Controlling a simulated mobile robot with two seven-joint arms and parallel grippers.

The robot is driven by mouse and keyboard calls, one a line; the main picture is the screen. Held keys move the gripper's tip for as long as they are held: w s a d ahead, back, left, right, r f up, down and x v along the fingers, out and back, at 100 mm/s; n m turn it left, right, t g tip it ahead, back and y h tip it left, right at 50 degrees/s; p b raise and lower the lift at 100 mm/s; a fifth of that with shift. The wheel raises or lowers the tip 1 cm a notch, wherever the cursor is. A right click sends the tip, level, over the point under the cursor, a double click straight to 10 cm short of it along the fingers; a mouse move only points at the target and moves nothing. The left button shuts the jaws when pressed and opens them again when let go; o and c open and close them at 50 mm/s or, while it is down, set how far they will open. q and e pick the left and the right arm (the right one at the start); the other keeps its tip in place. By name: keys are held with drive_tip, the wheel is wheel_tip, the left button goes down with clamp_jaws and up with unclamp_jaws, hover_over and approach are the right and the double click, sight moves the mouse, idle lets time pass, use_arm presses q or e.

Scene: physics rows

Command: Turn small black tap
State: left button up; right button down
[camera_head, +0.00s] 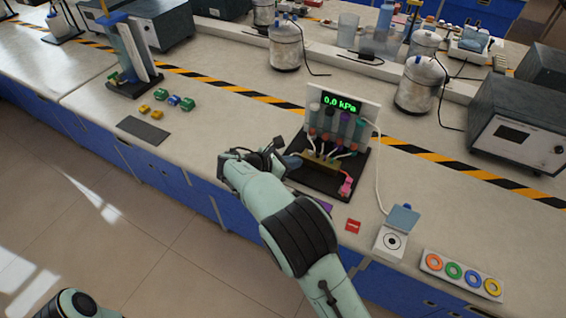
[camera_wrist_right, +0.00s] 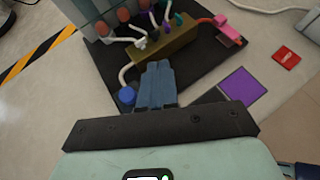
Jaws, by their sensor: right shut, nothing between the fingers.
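The pressure rig with a 0.0 kPa display (camera_head: 342,103) stands on a black base (camera_head: 322,182) on the bench. Its brass block (camera_wrist_right: 165,45) carries small taps: a white one (camera_wrist_right: 140,43), a purple one (camera_wrist_right: 167,28) and a green one (camera_wrist_right: 179,18). I cannot make out a small black tap for certain; my gripper may hide part of the front. My right gripper (camera_head: 293,161) is at the left front of the rig. Its blue-grey fingers (camera_wrist_right: 158,68) are shut and empty, just before the block and beside a blue cap (camera_wrist_right: 127,95). My left gripper is out of view.
A pink connector (camera_head: 346,186) sits at the base's right. A purple square (camera_wrist_right: 243,86) and a red tile (camera_head: 353,226) lie in front. A white box with a lid (camera_head: 391,241) stands to the right.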

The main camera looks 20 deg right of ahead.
sight(320, 155)
drive_tip(key=d, duration=0.1)
drive_tip(key=d+f, duration=0.1)
drive_tip(key=d, duration=0.1)
drive_tip(key=w+d, duration=0.1)
drive_tip(key=d, duration=0.1)
drive_tip(key=shift+w+d+f, duration=0.1)
drive_tip(key=shift+d+f, duration=0.1)
drive_tip(key=shift+f, duration=0.05)
drive_tip(key=shift+w+d, duration=0.15)
drive_tip(key=shift+d, duration=0.35)
drive_tip(key=shift+d+n+t, duration=0.35)
drive_tip(key=shift+n+t, duration=0.15)
drive_tip(key=shift+t, duration=0.1)
drive_tip(key=shift+d+n+t+y+b, duration=0.1)
drive_tip(key=shift+n+t+y+b, duration=0.2)
drive_tip(key=shift+b, duration=0.05)
drive_tip(key=shift+s+d+n+t+y, duration=0.15)
drive_tip(key=shift+s+n+t+y, duration=0.15)
drive_tip(key=shift+n+t, duration=0.35)
drive_tip(key=shift+s+d+p, duration=0.15)
drive_tip(key=shift+d+p, duration=0.05)
drive_tip(key=shift+p, duration=0.2)
